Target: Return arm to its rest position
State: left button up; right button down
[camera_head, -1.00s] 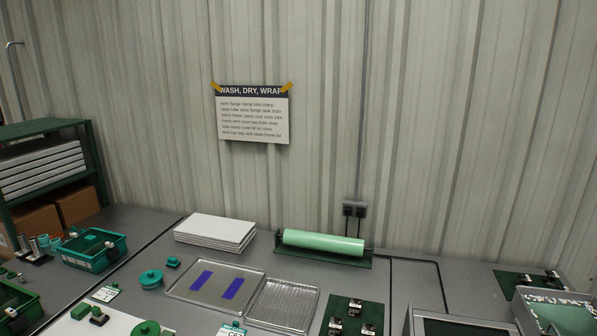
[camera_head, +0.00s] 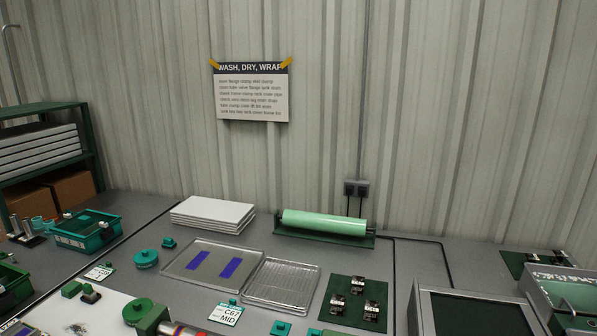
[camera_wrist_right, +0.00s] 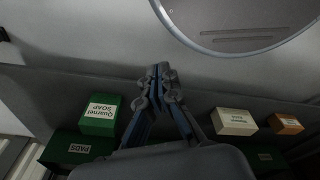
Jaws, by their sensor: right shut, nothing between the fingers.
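My right gripper (camera_wrist_right: 158,72) shows in the right wrist view with its two fingers together and nothing between them. It is over a grey surface and touches none of the boxes seen there. My left gripper is not in view, and neither arm shows in the head view. The head view shows the grey bench (camera_head: 180,297) and the wall behind it.
The bench holds a metal tray (camera_head: 180,268), a ribbed tray (camera_head: 282,284), white slabs (camera_head: 212,214), a green roll (camera_head: 323,220), a green mat with clamps (camera_head: 338,312) and a teal bin (camera_head: 86,232). The wrist view shows a green soap box (camera_wrist_right: 98,116) and a white box (camera_wrist_right: 234,121).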

jog(key=s+f, duration=0.1)
jog(key=s, duration=0.1)
jog(key=s+d+f, duration=0.1)
jog(key=s+f, duration=0.1)
jog(key=shift+s+f+b, duration=0.1)
jog(key=shift+f+b, duration=0.1)
jog(key=shift+b, duration=0.2)
dwell(0.4)
